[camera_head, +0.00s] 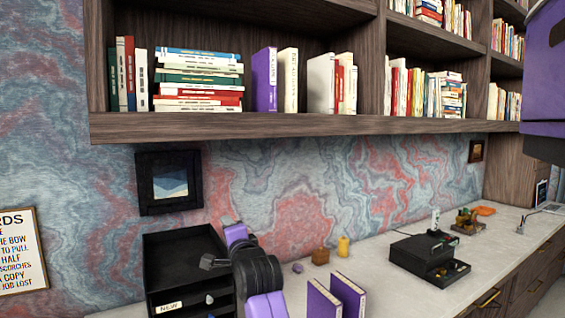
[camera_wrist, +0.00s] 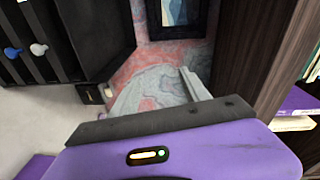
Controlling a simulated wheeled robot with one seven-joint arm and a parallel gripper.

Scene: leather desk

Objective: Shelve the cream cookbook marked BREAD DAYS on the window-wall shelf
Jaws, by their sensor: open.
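A cream book (camera_head: 288,80) stands beside a purple book (camera_head: 265,80) on the wooden wall shelf (camera_head: 300,126). Its spine lettering is too small to read, so I cannot tell whether it is BREAD DAYS. My gripper (camera_head: 209,263) is open, below the shelf and in front of the black drawer unit. It appears apart from the books. In the wrist view, a purple and dark part of my gripper fills the lower middle, and its fingertips are not clear. A cream book (camera_wrist: 294,124) shows at that view's right edge.
The black drawer unit (camera_head: 160,285), labelled NEW, stands left on the pale desk. Two purple books (camera_head: 322,302) stand at the front. A black box (camera_head: 420,252) and small items are farther right. Shelf gaps show between book groups. A framed picture (camera_head: 169,182) hangs behind.

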